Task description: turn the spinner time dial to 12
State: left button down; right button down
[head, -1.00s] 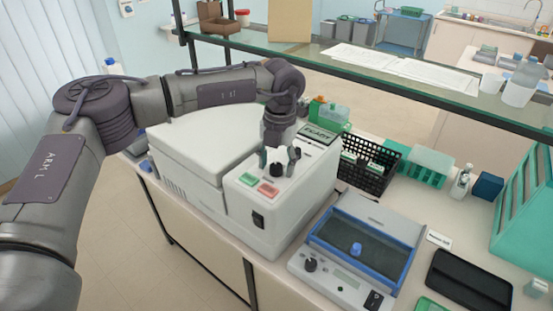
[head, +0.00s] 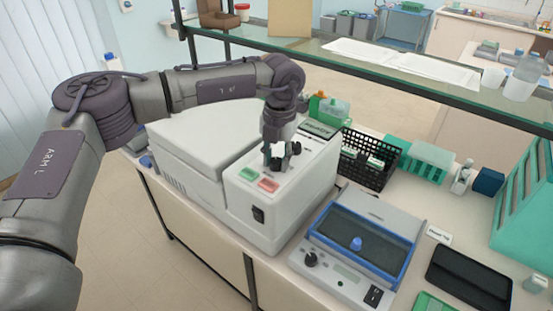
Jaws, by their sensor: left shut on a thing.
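The spinner (head: 212,196) is a white machine with a large pale lid (head: 200,135), standing on the bench at the middle left. Its top panel carries a green button (head: 248,172), a red button (head: 268,185) and a dark display (head: 318,129). My left gripper (head: 280,160) points down onto this panel, behind the buttons. It is shut on the spinner's time dial, a small black knob that its fingers almost wholly hide. I cannot read the dial's setting or the display. My right gripper is not in view.
A second device with a blue-framed lid (head: 365,240) and its own black knob (head: 311,259) stands to the right. A black basket (head: 370,165) and a teal rack (head: 425,165) are behind it. A glass shelf (head: 400,80) crosses above the bench's back.

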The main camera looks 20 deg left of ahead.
pick_arm(q)
jog(key=m+b, duration=0.3)
jog(key=shift+f+m, duration=0.15)
jog(key=shift+m, duration=0.15)
jog(key=m+b, duration=0.1)
jog(key=m, duration=0.1)
jog(key=shift+m+b, duration=0.35)
jog(key=shift+m, duration=0.05)
jog(key=m+b, duration=0.1)
jog(key=m, duration=0.1)
jog(key=shift+m, duration=0.3)
jog(key=m+b, duration=0.1)
jog(key=m, duration=0.4)
jog(key=shift+a+t+h+b, duration=0.1)
jog(key=shift+t+h+b, duration=0.2)
jog(key=shift+b, duration=0.05)
jog(key=shift+r+m, duration=0.2)
jog(key=shift+m, duration=2.6)
jog(key=c, duration=0.8)
grip_release()
